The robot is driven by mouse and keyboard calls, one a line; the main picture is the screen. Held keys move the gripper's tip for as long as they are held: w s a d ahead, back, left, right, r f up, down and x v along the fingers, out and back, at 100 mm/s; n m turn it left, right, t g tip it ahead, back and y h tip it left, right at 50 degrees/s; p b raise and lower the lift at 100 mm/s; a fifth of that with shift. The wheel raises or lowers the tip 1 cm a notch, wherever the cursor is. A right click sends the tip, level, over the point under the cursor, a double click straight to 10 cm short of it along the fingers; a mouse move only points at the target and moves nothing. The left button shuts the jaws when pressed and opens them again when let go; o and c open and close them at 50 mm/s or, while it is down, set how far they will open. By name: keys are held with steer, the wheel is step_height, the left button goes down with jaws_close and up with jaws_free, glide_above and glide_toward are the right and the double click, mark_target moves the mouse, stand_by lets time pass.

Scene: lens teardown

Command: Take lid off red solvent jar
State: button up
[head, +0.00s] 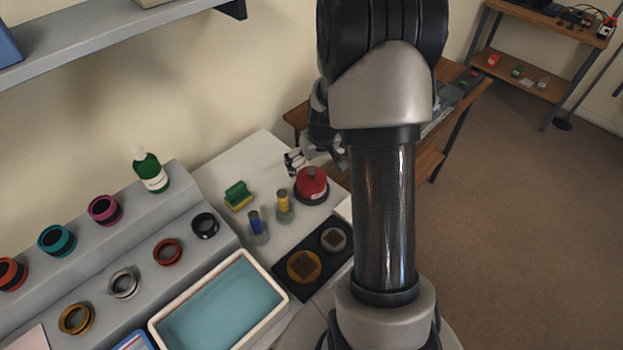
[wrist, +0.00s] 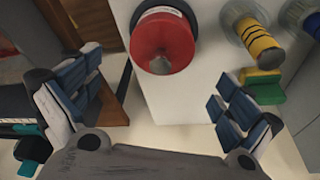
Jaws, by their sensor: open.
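The red solvent jar (head: 311,188) stands on the white bench top, right of the small bottles. It is squat and round with a dark base, and a knob rises from its red top. In the wrist view the red jar (wrist: 178,30) is at top centre, with its grey-looking knob (wrist: 160,62) pointing toward the camera. My gripper (wrist: 158,80) is open and empty, its fingers spread left and right, with the jar ahead between and beyond them. In the head view my gripper (head: 296,160) is behind the jar, partly hidden by my arm.
A yellow-banded bottle (head: 283,203) and a blue-banded one (head: 254,222) stand left of the jar. A green and yellow sponge (head: 238,196) lies behind them. A dark tray (head: 291,291) with two round parts is in front. The bench edge is close to the jar's right.

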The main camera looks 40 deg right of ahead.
mark_target(312, 171)
steer(key=b+x, duration=0.2)
steer(key=x, duration=0.3)
steer(key=shift+w+f, duration=0.1)
steer(key=shift+c, duration=0.3)
steer(key=c, duration=1.1)
